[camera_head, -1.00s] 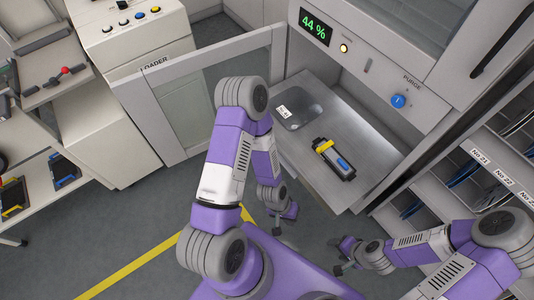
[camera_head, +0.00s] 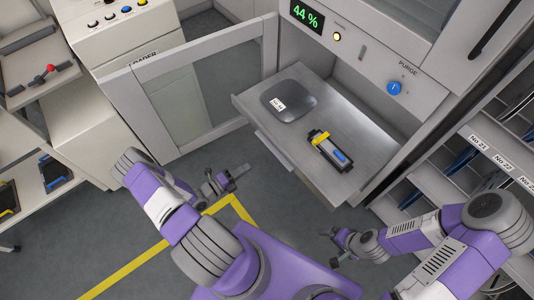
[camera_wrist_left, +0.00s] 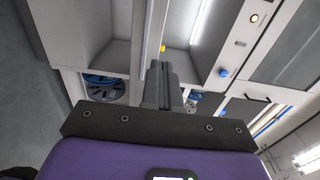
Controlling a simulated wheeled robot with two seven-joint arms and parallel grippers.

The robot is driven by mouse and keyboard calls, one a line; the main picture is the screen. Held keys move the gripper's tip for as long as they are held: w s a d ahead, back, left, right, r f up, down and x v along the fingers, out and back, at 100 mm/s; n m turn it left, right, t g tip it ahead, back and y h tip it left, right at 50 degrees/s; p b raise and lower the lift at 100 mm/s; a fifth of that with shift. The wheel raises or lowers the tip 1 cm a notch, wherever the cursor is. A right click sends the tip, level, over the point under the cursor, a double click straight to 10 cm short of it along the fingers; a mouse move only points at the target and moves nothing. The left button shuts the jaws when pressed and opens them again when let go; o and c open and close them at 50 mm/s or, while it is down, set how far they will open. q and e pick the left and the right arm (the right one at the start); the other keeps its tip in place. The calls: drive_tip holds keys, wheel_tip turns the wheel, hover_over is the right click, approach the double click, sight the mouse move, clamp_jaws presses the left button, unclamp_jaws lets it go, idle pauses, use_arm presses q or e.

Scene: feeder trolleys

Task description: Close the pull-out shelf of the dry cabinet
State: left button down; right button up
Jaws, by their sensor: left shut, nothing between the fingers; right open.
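The pull-out shelf (camera_head: 365,125) of the dry cabinet (camera_head: 440,105) stands out from the cabinet, under the 44 % display. A black and yellow device (camera_head: 330,152) and a dark grey rounded item (camera_head: 292,95) with a white label lie on it. My left gripper (camera_head: 240,172) is shut and empty, in front of the shelf and to its left, apart from it. Its shut fingers also show in the left wrist view (camera_wrist_left: 161,75). My right gripper (camera_head: 334,250) is open and empty, below the shelf's near corner in the picture.
The cabinet's glazed door (camera_head: 195,95) stands open left of the shelf. A rack with numbered slots (camera_head: 480,165) is at the right. The loader (camera_head: 120,45) and a trolley (camera_head: 35,150) are at the left. Grey floor with a yellow line (camera_head: 150,257) is clear.

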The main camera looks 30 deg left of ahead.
sight(277, 146)
use_arm(q)
drive_tip(key=b+x, duration=0.2)
drive_tip(key=x, duration=1.1)
drive_tip(key=shift+w+a, duration=0.15)
drive_tip(key=shift+w, duration=0.25)
drive_tip(key=shift+w, duration=0.15)
